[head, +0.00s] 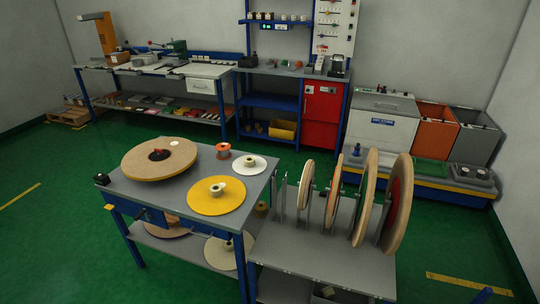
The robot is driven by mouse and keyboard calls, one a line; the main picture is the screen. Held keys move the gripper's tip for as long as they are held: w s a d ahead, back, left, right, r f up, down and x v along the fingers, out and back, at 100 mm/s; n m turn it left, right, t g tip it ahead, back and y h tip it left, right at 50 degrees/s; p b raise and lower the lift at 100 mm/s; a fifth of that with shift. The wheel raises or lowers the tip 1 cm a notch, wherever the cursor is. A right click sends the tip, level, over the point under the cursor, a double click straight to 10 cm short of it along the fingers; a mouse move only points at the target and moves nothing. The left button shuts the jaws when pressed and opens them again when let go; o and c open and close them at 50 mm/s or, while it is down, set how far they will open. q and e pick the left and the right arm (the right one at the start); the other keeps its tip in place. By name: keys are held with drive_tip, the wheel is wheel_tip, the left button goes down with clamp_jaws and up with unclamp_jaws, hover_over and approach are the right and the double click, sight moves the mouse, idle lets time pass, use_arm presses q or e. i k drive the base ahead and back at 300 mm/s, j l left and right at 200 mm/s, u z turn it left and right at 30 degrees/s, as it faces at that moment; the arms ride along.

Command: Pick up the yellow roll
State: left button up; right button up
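The yellow roll (205,205) is a flat round yellow disc with a small pale hub near its middle. It lies flat on the grey top of the blue-framed table (130,201), near the front right edge. Nothing covers it apart from the hub. Neither of my grippers shows in the head view.
On the same table are a large tan roll (140,162), a white disc (262,165) and a small orange spool (223,151). A grey rack (300,250) with several upright discs stands close on the right. Green floor (60,225) is clear at left.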

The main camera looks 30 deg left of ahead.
sight(216, 195)
drive_tip(key=j+u, duration=0.1)
drive_tip(key=u, duration=0.35)
drive_tip(key=k+j+u, duration=0.1)
drive_tip(key=u, duration=0.3)
drive_tip(key=j+u, duration=0.15)
drive_tip(key=u, duration=0.3)
